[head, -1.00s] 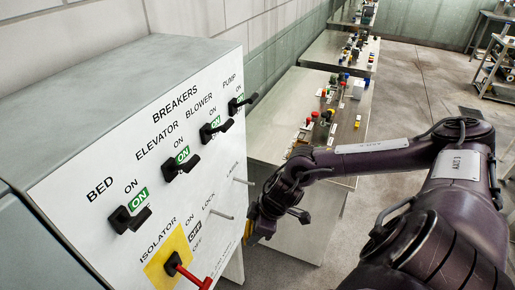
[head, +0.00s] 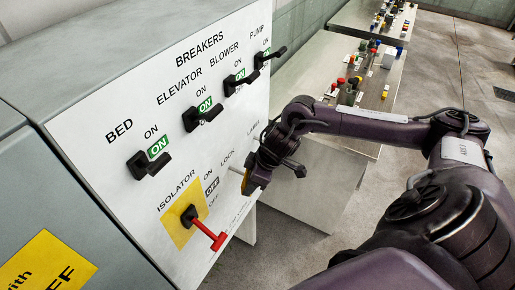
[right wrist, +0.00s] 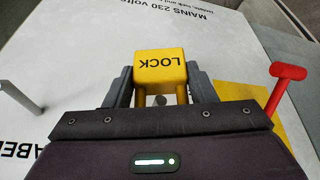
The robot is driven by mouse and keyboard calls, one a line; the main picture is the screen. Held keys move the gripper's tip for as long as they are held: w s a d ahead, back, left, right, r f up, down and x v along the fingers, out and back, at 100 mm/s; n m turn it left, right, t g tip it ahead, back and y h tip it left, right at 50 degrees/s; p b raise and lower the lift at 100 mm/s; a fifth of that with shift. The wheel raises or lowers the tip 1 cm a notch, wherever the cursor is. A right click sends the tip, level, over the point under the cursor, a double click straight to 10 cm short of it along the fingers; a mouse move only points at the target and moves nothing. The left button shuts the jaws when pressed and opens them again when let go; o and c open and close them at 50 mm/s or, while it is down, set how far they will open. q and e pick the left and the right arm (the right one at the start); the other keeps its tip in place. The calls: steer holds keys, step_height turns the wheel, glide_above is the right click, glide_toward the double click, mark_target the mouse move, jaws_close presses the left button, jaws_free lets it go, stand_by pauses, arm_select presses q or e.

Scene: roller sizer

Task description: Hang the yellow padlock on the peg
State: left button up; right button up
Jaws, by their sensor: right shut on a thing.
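The yellow padlock (right wrist: 160,68), a block lettered LOCK, sits between the two grey fingers of my right gripper (right wrist: 160,88), which is shut on it. Its two yellow shackle legs run toward the gripper's palm. A small grey round shape shows between the legs; I cannot tell if it is the peg's end. In the head view my right gripper (head: 254,180) is at the panel face, just right of the peg (head: 237,170) below the word LOCK. Whether padlock and peg touch is unclear. Another peg (right wrist: 22,98) stands near the LABEL lettering. My left gripper is out of view.
The white breaker panel (head: 105,118) carries several black switches marked ON. The red isolator handle (head: 205,228) on its yellow plate (head: 180,238) is left of the gripper and shows in the right wrist view (right wrist: 286,85). Benches with small parts stand behind my right arm.

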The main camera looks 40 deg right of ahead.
steer(key=shift+w+a+f+b, duration=0.1)
steer(key=shift+w+a+b, duration=0.15)
steer(key=shift+w, duration=0.3)
steer(key=shift+w+a+b, duration=0.15)
steer(key=shift+w+a, duration=0.05)
steer(key=shift+w, duration=0.3)
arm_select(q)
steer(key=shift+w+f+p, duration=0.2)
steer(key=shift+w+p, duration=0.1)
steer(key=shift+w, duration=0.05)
arm_select(e)
steer(key=shift+w+a+f, duration=0.2)
steer(key=shift+w+f, duration=0.25)
steer(key=shift+w, duration=0.05)
steer(key=o, duration=1.1)
